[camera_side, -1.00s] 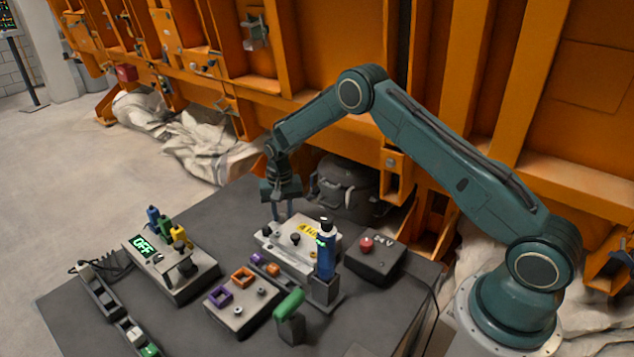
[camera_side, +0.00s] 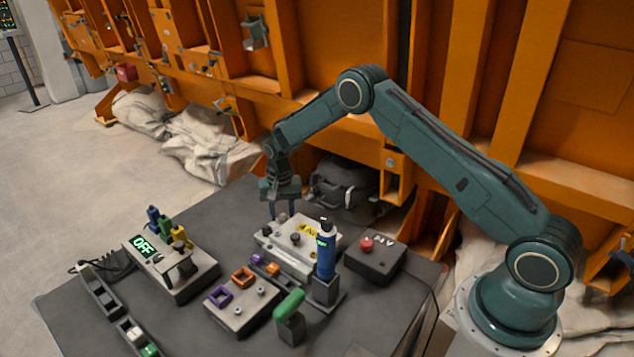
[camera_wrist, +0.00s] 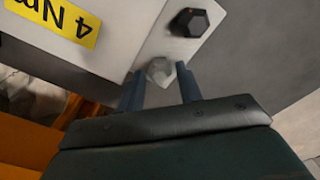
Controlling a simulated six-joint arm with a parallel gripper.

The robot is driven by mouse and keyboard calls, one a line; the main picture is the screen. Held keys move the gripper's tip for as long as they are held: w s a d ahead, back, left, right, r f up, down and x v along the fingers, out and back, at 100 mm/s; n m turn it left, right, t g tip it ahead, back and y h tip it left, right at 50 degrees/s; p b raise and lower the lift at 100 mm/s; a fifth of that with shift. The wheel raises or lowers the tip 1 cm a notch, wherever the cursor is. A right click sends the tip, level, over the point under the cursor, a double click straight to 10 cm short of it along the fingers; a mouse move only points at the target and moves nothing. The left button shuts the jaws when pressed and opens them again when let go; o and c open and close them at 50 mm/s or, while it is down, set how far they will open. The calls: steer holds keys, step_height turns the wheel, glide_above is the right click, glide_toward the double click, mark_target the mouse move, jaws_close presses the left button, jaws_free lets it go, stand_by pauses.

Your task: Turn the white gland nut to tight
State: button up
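The white gland nut (camera_wrist: 159,70) is a pale hexagonal nut on the light grey plate of the box in the wrist view. My gripper (camera_wrist: 160,72) points down at it. Its two dark fingers stand one on each side of the nut in the picture, with a gap showing, so it is open. How far the tips are above the plate I cannot tell. In the side view my gripper (camera_side: 282,215) is over the back left edge of the light box (camera_side: 284,250); the white nut cannot be made out there.
A black hexagonal nut (camera_wrist: 188,22) sits close to the white one. A yellow label (camera_wrist: 55,17) reads "4 Nm". A blue upright tool (camera_side: 326,252), a box with a red button (camera_side: 373,258) and a panel reading OFF (camera_side: 190,275) stand nearby on the dark table.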

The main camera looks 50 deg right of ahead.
mark_target(282, 214)
steer(key=shift+r, duration=0.1)
step_height(282, 214, up, 14)
stand_by(0.7)
stand_by(0.3)
